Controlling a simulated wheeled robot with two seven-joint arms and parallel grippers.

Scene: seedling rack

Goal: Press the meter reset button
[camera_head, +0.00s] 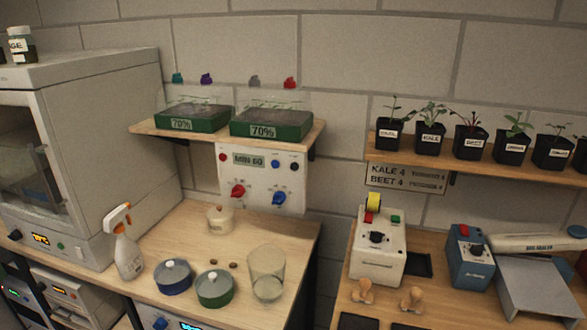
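No button in view carries a readable meter or reset label, so I cannot tell which one is the meter reset button. A white box (372,265) on the right table has a red button (369,217), a green button (395,219) and a dark knob (377,238). A blue box (468,262) to its right has a red top piece (464,230) and a dark knob. A white wall panel (258,182) reading "MIN 60" has small red, blue and black buttons above a red knob and a blue knob. Neither of my grippers is in view.
The left table holds a spray bottle (126,247), blue and green lidded pots, a glass beaker (267,273) and a cream jar. Wooden stamps (362,291) stand before the white box. Shelves above carry green trays and potted seedlings (430,138). A gap separates the tables.

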